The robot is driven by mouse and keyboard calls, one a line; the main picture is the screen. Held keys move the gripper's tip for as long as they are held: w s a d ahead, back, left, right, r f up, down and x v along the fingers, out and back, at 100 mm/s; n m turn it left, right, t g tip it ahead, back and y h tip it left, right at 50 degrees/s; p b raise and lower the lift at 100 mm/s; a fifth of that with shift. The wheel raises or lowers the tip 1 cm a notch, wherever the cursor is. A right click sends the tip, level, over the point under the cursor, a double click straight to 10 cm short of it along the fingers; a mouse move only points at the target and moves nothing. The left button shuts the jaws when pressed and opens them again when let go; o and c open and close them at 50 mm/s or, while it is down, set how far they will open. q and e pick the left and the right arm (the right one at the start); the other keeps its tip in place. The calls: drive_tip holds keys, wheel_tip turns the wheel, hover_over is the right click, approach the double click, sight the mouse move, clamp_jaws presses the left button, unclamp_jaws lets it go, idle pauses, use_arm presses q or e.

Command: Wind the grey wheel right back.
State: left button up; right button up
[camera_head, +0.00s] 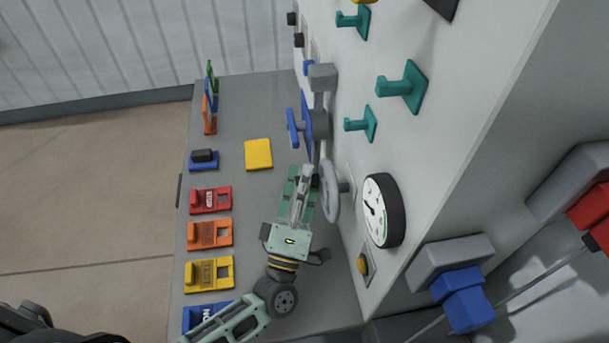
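The grey wheel (329,191) is a handwheel on the white panel, seen nearly edge-on, on a short shaft. My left gripper (304,175) is just left of the wheel, its fingers pointing up the picture. The fingertips are close to the wheel's rim; I cannot tell whether they touch it. The fingers overlap in this view, so their opening is unclear. A round white gauge (381,210) with a black rim and a dark needle is mounted right of the wheel. My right gripper does not show.
A blue-handled fitting (307,125) sticks out just beyond the wheel. Teal hooks (402,87) are above it on the panel. A grey shelf (255,200) carries a yellow block (258,154) and a row of coloured labelled blocks (210,200) along its left edge. A yellow button (363,264) is below the gauge.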

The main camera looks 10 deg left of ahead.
use_arm(q)
clamp_jaws()
drive_tip(key=shift+r+p, duration=0.15)
drive_tip(key=shift+p, duration=0.2)
drive_tip(key=shift+s+n+g+y+p, duration=0.15)
drive_tip(key=shift+n+g+y+p, duration=0.4)
drive_tip(key=shift+p, duration=0.6)
drive_tip(key=shift+f+g, duration=0.25)
drive_tip(key=shift+f, duration=0.1)
drive_tip(key=shift+c, duration=0.8)
unclamp_jaws()
drive_tip(key=shift+o, duration=0.8)
drive_tip(key=shift+d, duration=0.1)
drive_tip(key=shift+f, duration=0.1)
drive_tip(key=v, duration=1.2)
